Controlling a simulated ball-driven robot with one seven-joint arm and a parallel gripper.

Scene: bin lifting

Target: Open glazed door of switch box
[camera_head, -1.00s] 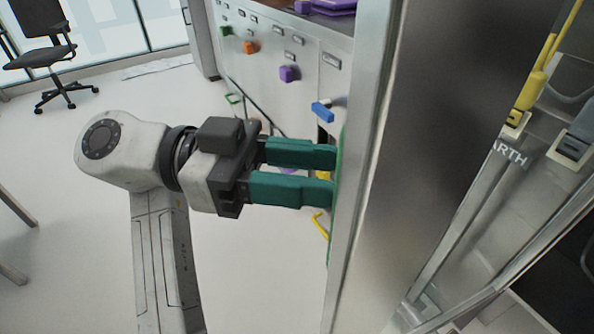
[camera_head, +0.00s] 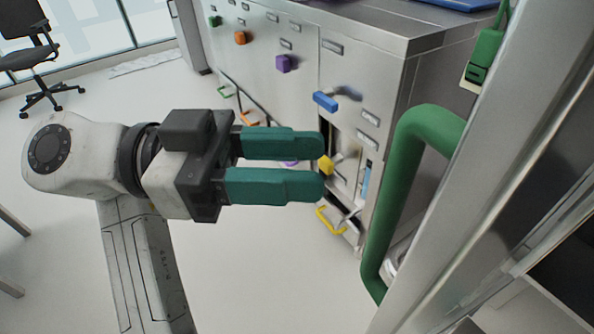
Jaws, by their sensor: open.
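The glazed door (camera_head: 482,165) is a metal-framed panel slanting across the right side of the head view. A thick green bar handle (camera_head: 405,160) stands out from its left side and is seen whole. My gripper (camera_head: 321,166) has two green fingers pointing right, one above the other. It is open, with nothing between the fingers. The fingertips end left of the handle, with a visible gap. Most of the door's glass and the inside of the switch box lie at the right edge and are hard to make out.
A steel cabinet (camera_head: 375,48) with coloured knobs and drawer handles stands behind my gripper. A green padlock-like item (camera_head: 485,58) hangs at the upper right. An office chair (camera_head: 32,60) stands far left by the windows. The pale floor (camera_head: 260,270) below my gripper is clear.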

